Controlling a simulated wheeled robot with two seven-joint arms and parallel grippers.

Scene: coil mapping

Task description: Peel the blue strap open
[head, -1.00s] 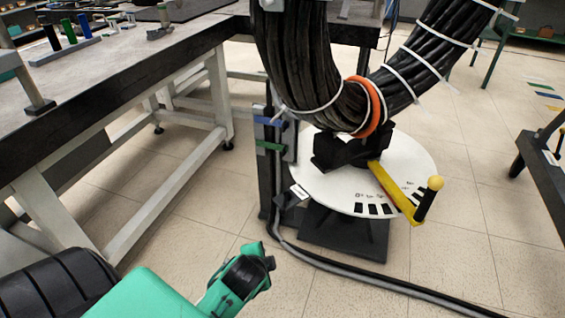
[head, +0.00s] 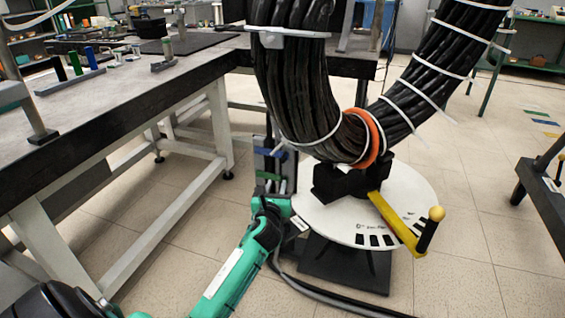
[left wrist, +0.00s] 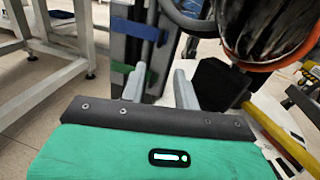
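The blue strap (head: 270,153) is a short band across the dark upright post beside the black cable bundle. In the left wrist view the blue strap (left wrist: 137,29) lies flat on the post, above a green strap (left wrist: 130,71). My left gripper (head: 279,205) is just below and in front of the straps, and it partly hides the lower post. In the left wrist view the two grey fingers of the left gripper (left wrist: 158,84) stand apart with nothing visible between them. The blue strap lies beyond and above the fingertips, apparently untouched. My right gripper is not in view.
A thick cable bundle (head: 300,100) with white ties and an orange ring (head: 372,138) hangs right of the post. A white round plate (head: 405,190) with a yellow crank (head: 398,222) stands below it. A workbench (head: 110,110) is at left. Cables run along the floor.

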